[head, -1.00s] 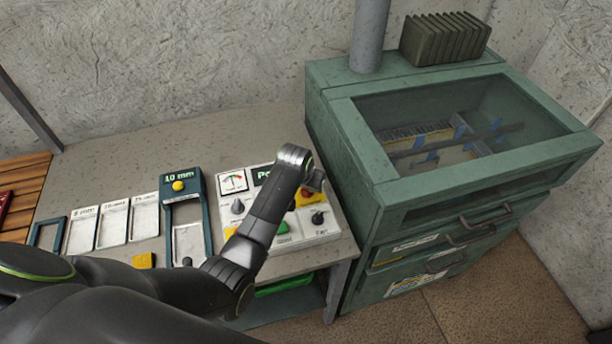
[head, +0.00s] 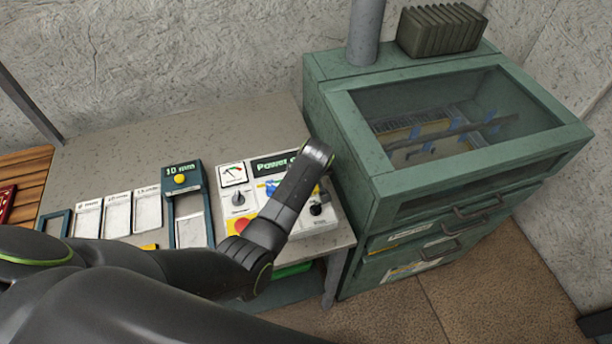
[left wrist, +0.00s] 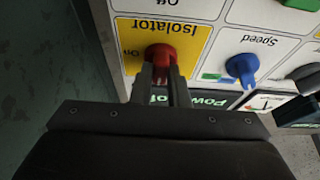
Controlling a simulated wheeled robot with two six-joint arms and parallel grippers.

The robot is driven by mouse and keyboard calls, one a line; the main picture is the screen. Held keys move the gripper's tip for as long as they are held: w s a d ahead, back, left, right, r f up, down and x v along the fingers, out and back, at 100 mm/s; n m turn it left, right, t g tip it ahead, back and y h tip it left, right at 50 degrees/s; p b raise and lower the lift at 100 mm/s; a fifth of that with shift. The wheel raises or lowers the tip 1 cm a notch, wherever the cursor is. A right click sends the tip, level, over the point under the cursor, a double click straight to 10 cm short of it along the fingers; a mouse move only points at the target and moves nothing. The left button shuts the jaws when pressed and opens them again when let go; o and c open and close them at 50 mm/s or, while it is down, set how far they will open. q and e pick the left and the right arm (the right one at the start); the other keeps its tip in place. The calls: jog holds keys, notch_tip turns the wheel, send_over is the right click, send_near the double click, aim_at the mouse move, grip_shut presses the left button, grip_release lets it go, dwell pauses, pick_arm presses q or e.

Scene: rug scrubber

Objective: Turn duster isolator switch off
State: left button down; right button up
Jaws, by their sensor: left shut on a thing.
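The isolator switch is a red knob (left wrist: 160,54) on a yellow plate (left wrist: 190,38) lettered "Isolator", upside down in the left wrist view. An "On" label shows beside the knob, and "Off" is partly cut at the picture's top edge. My left gripper (left wrist: 164,72) is shut on the red knob. My right gripper is not in view.
A blue speed knob (left wrist: 242,68) sits beside the isolator. The panel's display (head: 272,165) begins with "Power". A red button (head: 243,225) is on the panel's lower left. A green duster cabinet (head: 345,150) stands close on the right.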

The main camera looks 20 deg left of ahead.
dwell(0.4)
pick_arm(q)
jog(key=c, duration=1.4)
grip_release()
